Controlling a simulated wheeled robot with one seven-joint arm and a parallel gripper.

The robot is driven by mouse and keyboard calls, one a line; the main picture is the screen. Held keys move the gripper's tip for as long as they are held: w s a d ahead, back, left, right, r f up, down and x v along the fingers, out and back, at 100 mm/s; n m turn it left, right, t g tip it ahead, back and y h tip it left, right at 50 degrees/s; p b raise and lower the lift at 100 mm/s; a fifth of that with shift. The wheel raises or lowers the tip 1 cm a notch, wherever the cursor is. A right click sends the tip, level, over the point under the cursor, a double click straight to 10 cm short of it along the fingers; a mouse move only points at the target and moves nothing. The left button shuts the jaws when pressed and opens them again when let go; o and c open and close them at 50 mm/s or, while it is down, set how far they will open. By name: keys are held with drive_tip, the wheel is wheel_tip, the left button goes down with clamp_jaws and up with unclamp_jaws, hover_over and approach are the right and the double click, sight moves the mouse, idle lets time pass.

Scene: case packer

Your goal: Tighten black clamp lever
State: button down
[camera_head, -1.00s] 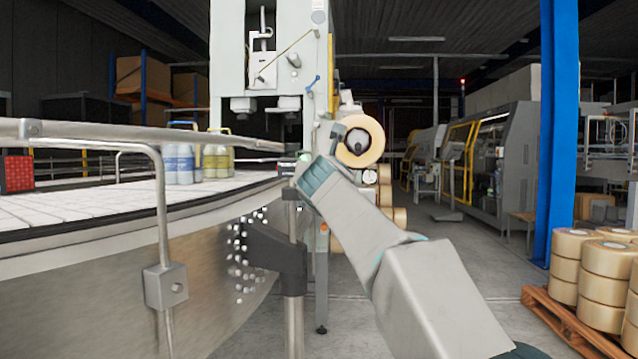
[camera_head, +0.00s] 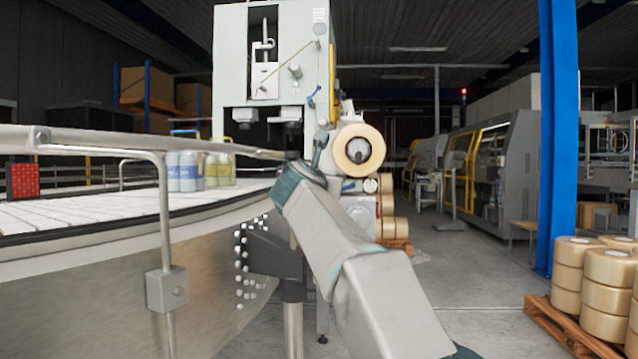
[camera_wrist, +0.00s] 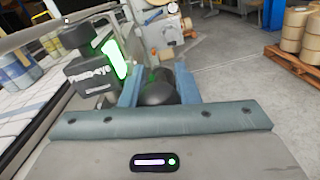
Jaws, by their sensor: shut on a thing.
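The black clamp lever (camera_wrist: 160,93) shows in the wrist view as a dark rounded piece between the blue-grey fingers of my gripper (camera_wrist: 157,76). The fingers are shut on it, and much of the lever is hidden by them. Just left of it is a dark photo-eye box (camera_wrist: 90,72) with a bright green light. In the head view my arm's wrist covers the lever and fingers, at the top of the black bracket (camera_head: 275,252) beside the conveyor.
A conveyor with a white top (camera_head: 100,213) curves along the left, carrying several bottles (camera_head: 188,171) behind a metal guard rail (camera_head: 90,140). A tall machine (camera_head: 232,60) stands behind. Tape rolls (camera_head: 606,270) sit on a pallet at right. The floor right of my arm is clear.

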drive_tip(key=shift+r, duration=0.2)
drive_tip(key=c, duration=1.1)
unclamp_jaws()
drive_tip(key=shift+f, duration=0.1)
drive_tip(key=shift+c, duration=0.2)
drive_tip(key=s+a+b, duration=0.1)
drive_tip(key=s+a, duration=0.1)
drive_tip(key=s, duration=1.1)
drive_tip(key=shift+s+a, duration=0.25)
drive_tip(key=shift+a, duration=0.15)
